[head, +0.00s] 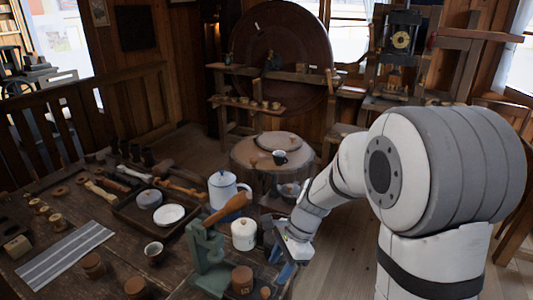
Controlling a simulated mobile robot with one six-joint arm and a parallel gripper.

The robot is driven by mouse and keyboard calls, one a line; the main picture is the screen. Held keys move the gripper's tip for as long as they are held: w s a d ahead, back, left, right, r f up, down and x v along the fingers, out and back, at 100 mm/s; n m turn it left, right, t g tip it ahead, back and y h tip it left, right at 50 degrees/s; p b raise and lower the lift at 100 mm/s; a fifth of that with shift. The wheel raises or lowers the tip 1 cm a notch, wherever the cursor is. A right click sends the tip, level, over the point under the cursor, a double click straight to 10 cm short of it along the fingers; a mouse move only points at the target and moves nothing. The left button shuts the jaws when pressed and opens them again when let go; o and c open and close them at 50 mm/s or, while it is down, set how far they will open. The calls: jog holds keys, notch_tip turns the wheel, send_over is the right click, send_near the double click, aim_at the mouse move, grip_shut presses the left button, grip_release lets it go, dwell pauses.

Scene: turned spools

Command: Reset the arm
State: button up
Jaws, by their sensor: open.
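My white and grey arm reaches in from the right side of the head view. My gripper (284,268) points down at the right edge of the dark wooden table (118,250), just right of a green metal stand (206,262) with a wooden handle. The gripper is open, and I see nothing held in it. Its fingertips are small and partly hidden, so I cannot tell whether they touch anything.
A tray (130,215) with a white dish, a striped cloth (65,256), a cup (154,252) and several spools cover the table. A round stand (243,157) is behind.

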jog(key=s+d+r+n+t+h, duration=0.3)
jog(key=s+d+r+n, duration=0.7)
jog(key=s+n, duration=0.4)
jog(key=shift+d+t+h, duration=0.35)
jog(key=shift+t+h, duration=0.05)
jog(key=shift+h, duration=0.2)
jog(key=shift+w, duration=0.1)
